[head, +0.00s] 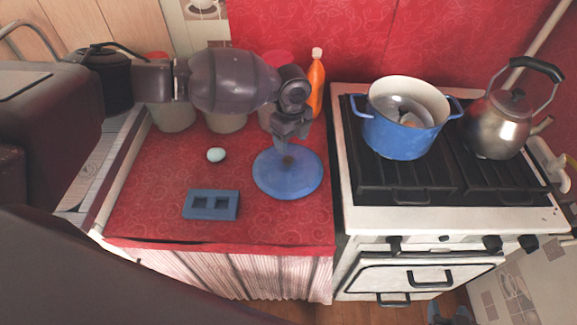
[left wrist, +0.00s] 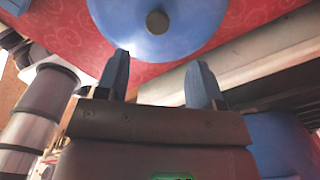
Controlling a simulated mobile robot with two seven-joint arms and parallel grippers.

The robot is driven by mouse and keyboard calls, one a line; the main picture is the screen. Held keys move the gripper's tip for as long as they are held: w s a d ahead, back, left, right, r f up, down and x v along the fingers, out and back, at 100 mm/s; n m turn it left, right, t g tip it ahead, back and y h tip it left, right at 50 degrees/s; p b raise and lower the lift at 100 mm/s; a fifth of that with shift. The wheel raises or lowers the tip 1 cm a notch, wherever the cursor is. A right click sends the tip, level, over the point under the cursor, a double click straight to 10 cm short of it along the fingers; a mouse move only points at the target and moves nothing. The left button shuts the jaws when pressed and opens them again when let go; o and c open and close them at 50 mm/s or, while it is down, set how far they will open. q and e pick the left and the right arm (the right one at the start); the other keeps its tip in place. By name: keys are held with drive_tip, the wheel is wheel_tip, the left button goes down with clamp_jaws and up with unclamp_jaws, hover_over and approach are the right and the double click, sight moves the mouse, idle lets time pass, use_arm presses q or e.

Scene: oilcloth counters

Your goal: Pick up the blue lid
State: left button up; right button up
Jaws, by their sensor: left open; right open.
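The round blue lid (head: 268,182) lies on the red oilcloth counter, with a small brown knob at its middle. My left gripper (head: 289,143) is over the lid, pointing down near the knob. In the left wrist view the lid (left wrist: 115,16) is at the top, with its dark knob (left wrist: 157,22) ahead of the gap between the fingers of my left gripper (left wrist: 159,66). Those fingers are apart with nothing between them. What look like the blue fingertips of my right gripper (head: 449,312) show apart at the bottom edge, low in front of the stove.
An orange bottle (head: 315,88) and canisters (head: 226,121) stand behind. The stove at right holds a blue pot (head: 395,137) and a kettle (head: 492,128).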

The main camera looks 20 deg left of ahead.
sight(288, 159)
use_arm(q)
wheel_tip(288, 159, down, 2)
drive_tip(key=shift+f, duration=0.2)
drive_tip(key=shift+a+f, duration=0.25)
drive_tip(key=shift+f, duration=1.1)
drive_tip(key=shift+a+f, duration=0.2)
drive_tip(key=shift+f, duration=1.1)
drive_tip(key=c, duration=1)
drive_tip(key=shift+r, duration=0.1)
